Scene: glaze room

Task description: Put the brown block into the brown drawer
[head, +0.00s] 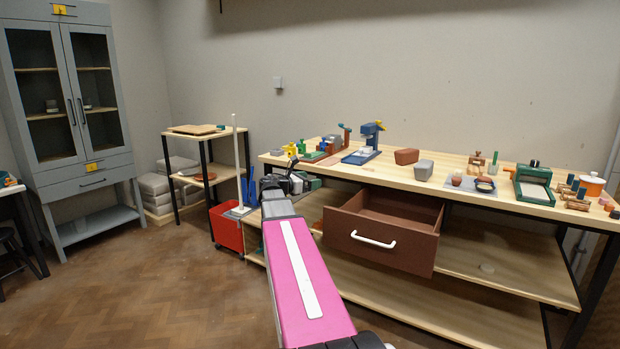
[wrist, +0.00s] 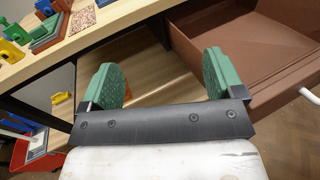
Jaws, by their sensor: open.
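The brown block (head: 406,156) sits on the bench top, just left of a grey block. The brown drawer (head: 386,245) hangs under the bench top, pulled open, with a white handle on its front; the part of its inside that shows looks empty. The drawer also shows at the upper right of the wrist view (wrist: 225,58). My gripper (wrist: 160,80) is open, its two green pads apart with nothing between them. In the head view my gripper (head: 300,183) is left of the drawer, near the bench's front edge, partly hidden by my arm. The block is not in the wrist view.
The bench top (head: 340,176) holds a blue press (head: 368,143), a grey block (head: 424,170), a green device (head: 533,184) and several small tools. A red bin (head: 227,230) stands left of the bench. Bare wood lies in front of the brown block.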

